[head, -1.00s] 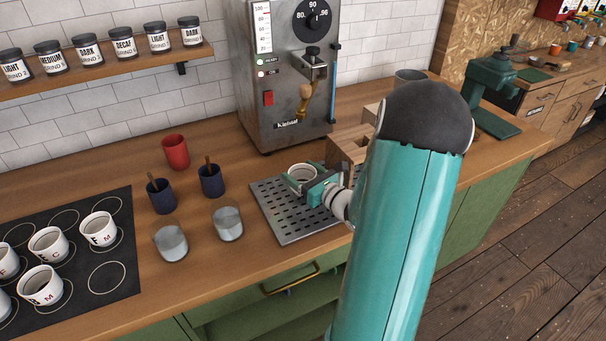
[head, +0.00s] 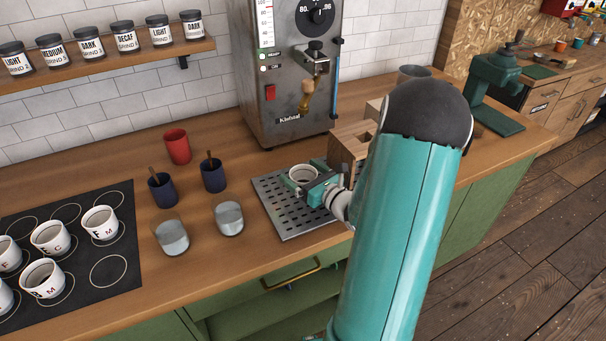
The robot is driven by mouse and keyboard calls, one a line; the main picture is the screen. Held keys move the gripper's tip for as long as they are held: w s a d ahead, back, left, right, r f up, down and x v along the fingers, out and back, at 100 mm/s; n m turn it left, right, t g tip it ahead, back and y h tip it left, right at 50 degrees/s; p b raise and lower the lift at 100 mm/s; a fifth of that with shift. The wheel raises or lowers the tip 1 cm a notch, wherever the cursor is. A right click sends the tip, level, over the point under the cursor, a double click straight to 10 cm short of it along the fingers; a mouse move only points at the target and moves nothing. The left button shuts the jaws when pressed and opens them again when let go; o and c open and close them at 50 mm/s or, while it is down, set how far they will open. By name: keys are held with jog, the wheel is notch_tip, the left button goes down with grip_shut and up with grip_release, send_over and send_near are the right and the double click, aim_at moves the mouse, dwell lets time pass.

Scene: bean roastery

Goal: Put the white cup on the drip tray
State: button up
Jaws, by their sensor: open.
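A white cup (head: 303,174) stands on the metal drip tray (head: 282,222) in front of the espresso machine, near the tray's back right part. It looks upright; its lower part is hidden by my gripper. My gripper (head: 305,183) is at the cup, its teal fingers open on either side of it. I cannot tell whether a finger touches the cup. My teal arm reaches in from the right and hides the counter behind it.
Several lettered white cups (head: 50,238) stand on a black mat (head: 108,297) at left. Two glasses (head: 229,218), two dark blue cups (head: 213,175) and a red cup (head: 177,147) stand left of the tray. A wooden box (head: 347,150) is close behind my gripper.

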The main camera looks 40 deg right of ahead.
jog(key=s, duration=1.2)
jog(key=w+a+r+n+y, duration=0.1)
jog(key=a+n+y, duration=0.1)
jog(key=a, duration=0.1)
jog(key=w+a+r+n+g+y, duration=0.1)
jog(key=a+n+y, duration=0.1)
jog(key=a, duration=0.1)
jog(key=w+a+r+n+g+y, duration=0.1)
jog(key=a+n+y, duration=0.1)
jog(key=a, duration=0.1)
jog(key=shift+w+a+r+n, duration=0.2)
jog(key=shift+w+a+n, duration=0.1)
jog(key=shift+w, duration=0.1)
jog(key=s+a+r+n+g+y, duration=0.1)
jog(key=a+r+n+g+y, duration=0.1)
jog(key=a+n+g, duration=0.45)
jog(key=s+a+r+n+g+y, duration=0.15)
jog(key=a+n+g, duration=0.25)
jog(key=a+n, duration=0.55)
jog(key=s+a+r+n+h, duration=0.5)
jog(key=r+n+h, duration=0.3)
jog(key=n, duration=0.6)
jog(key=shift+s+a+r+h, duration=0.25)
jog(key=shift+s+h, duration=0.25)
jog(key=shift+h, duration=0.25)
